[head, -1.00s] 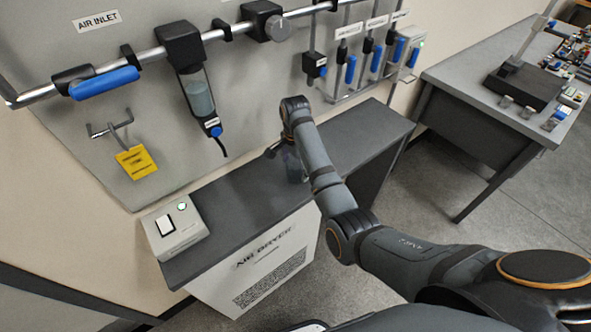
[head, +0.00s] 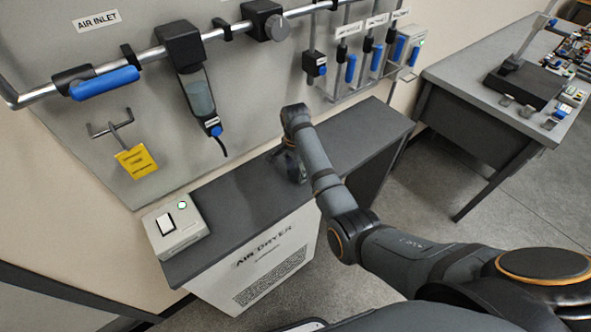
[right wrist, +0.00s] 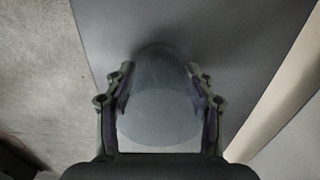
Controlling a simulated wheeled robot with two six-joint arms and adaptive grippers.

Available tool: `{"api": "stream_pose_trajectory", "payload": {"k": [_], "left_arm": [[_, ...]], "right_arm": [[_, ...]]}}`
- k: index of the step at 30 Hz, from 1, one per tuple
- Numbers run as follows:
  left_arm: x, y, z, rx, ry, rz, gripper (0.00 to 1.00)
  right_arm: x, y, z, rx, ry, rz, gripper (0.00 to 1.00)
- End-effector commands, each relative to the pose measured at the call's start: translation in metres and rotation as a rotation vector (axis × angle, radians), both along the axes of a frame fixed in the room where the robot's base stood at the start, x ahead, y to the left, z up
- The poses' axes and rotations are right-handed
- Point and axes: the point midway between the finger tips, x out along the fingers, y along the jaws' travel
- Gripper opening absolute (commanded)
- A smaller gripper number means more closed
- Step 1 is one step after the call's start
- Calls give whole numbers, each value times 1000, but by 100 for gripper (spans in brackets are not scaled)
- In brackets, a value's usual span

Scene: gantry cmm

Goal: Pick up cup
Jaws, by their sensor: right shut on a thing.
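The cup is a smoky grey, see-through vessel with a rounded outline. In the right wrist view the cup (right wrist: 160,105) fills the space between the two fingers, which touch its sides. My right gripper (right wrist: 160,95) is shut on it. In the head view my right gripper (head: 284,155) is small and partly hidden by my own wrist, over the top of the air dryer. The cup (head: 293,168) barely shows there as a dark shape below the wrist. I cannot tell whether its base touches the top. My left gripper is out of view.
The dark top of the air dryer (head: 240,203) is mostly bare, with a switch box (head: 174,228) at its left end. The wall panel behind carries a pipe, a filter bowl (head: 198,95) and a yellow tag (head: 137,161). A grey table (head: 460,75) stands at the right.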

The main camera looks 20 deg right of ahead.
Motion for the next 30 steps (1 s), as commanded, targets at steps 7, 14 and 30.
{"api": "stream_pose_trajectory", "payload": {"k": [7, 14, 30], "left_arm": [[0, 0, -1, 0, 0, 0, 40], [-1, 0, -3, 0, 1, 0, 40], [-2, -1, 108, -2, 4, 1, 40]], "right_arm": [[1, 0, 12, 0, -2, 0, 26], [-16, -7, 51, 0, -4, -1, 26], [-117, -47, 130, -2, 2, 0, 26]]}}
